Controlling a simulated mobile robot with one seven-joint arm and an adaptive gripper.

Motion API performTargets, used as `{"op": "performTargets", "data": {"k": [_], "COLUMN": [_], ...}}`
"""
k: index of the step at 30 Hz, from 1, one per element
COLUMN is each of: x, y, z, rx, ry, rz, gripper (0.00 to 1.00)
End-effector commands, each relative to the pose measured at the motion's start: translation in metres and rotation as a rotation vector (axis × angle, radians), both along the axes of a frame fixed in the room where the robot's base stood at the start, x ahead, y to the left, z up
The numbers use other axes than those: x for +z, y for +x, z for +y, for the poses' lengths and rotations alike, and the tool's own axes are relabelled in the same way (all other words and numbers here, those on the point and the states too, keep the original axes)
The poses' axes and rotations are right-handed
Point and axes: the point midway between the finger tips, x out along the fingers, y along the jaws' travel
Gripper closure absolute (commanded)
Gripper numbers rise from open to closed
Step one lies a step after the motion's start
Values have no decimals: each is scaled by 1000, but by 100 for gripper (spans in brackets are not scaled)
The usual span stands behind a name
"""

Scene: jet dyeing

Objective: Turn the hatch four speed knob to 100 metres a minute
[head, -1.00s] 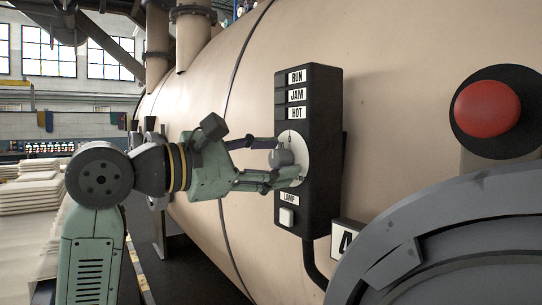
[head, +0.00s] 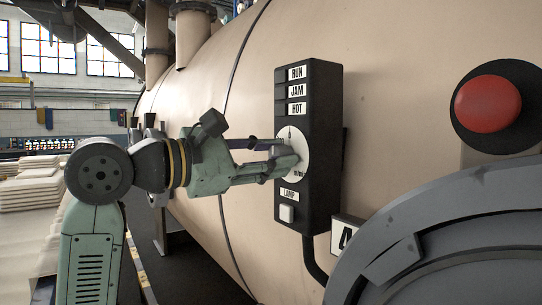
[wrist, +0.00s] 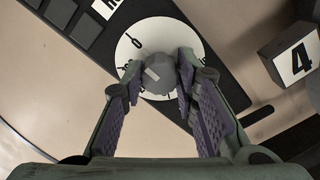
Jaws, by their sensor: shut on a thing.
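The speed knob is a grey knob (wrist: 158,73) on a round white dial (wrist: 146,38), with a light pointer mark on its face. The dial is on a black control box (head: 322,150) fixed to the vessel. A "0" shows on the dial in the wrist view; the other numbers are partly hidden by my fingers and too small to read. A "4" plate (wrist: 297,58) is beside the box, and it also shows in the head view (head: 345,236). My gripper (head: 288,158) is at the dial, its two fingers shut on the knob from both sides.
The box has RUN, JAM and HOT labels above the dial and a LAMP label with a white button (head: 287,213) below. A red mushroom button (head: 487,104) and a grey round hatch (head: 450,240) are at the right. Stacked pale cloth (head: 30,185) lies at the left.

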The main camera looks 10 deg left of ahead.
Motion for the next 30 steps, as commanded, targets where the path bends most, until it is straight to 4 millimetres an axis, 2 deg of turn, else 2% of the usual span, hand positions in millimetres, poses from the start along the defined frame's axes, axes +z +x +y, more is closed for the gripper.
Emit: {"op": "performTargets", "data": {"k": [11,30], "x": [-1,0], "y": [0,0], "z": [1,0], "rx": [2,2], "ry": [-91,-447], "rz": [104,505], "gripper": [100,100]}}
